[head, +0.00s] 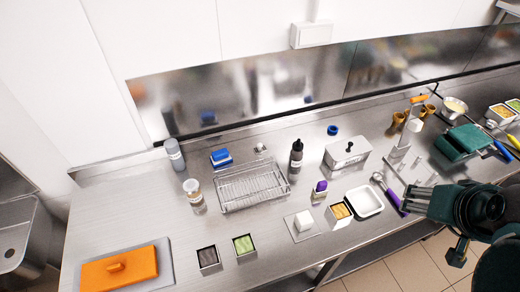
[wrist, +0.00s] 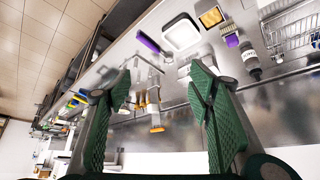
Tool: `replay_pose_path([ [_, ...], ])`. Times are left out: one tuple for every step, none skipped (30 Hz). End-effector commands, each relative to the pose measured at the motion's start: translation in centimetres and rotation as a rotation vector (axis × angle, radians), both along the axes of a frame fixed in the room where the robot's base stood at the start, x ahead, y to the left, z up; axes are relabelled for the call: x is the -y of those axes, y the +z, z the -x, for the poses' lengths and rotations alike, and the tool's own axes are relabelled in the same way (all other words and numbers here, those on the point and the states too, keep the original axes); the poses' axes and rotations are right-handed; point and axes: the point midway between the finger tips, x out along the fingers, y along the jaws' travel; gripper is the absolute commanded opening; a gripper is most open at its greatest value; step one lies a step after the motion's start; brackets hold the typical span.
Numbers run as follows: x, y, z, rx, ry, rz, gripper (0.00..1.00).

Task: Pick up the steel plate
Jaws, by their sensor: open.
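My gripper (head: 408,199) is at the right of the head view, over the front part of the counter. In the wrist view, its two green ridged fingers (wrist: 160,82) are wide apart with nothing between them. I cannot tell for sure which thing is the steel plate. A flat, pale square plate (head: 312,232) at the front middle of the counter bears a white block (head: 303,220), left of my gripper and apart from it.
A white tray (head: 365,201) and a purple-handled scoop (head: 391,195) lie close left of my gripper. A wire rack (head: 250,186), dark bottle (head: 296,155) and grey lidded box (head: 347,154) stand farther left. A green box (head: 463,141) stands behind. The left counter has free room.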

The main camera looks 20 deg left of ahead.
Motion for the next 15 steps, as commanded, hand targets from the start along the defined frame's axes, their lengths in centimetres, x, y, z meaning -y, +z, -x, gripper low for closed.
replay_pose_path([
  [-0.4,0.3,-0.6,-0.007,0.010,0.001,0.52],
  [-0.7,0.4,-0.9,-0.012,0.017,0.002,0.52],
  [-1.0,0.6,-1.4,-0.019,0.026,0.003,0.52],
  [-1.3,0.8,-1.8,-0.023,0.033,0.004,0.52],
  [-1.6,1.0,-2.2,-0.028,0.040,0.005,0.52],
  [-2.0,1.2,-2.7,-0.036,0.050,0.006,0.52],
  [-2.3,1.3,-3.1,-0.042,0.057,0.008,0.52],
  [-2.6,1.5,-3.5,-0.047,0.064,0.008,0.52],
  [-3.1,1.6,-4.0,-0.054,0.074,0.010,0.52],
  [-3.4,1.7,-4.5,-0.059,0.081,0.011,0.52],
  [-3.7,1.8,-4.9,-0.065,0.089,0.012,0.52],
  [-4.2,1.9,-5.4,-0.073,0.098,0.014,0.52],
  [-4.5,2.1,-5.8,-0.078,0.106,0.015,0.52],
  [-4.9,2.1,-6.2,-0.083,0.112,0.017,0.52],
  [-5.3,2.3,-6.8,-0.090,0.123,0.018,0.52],
])
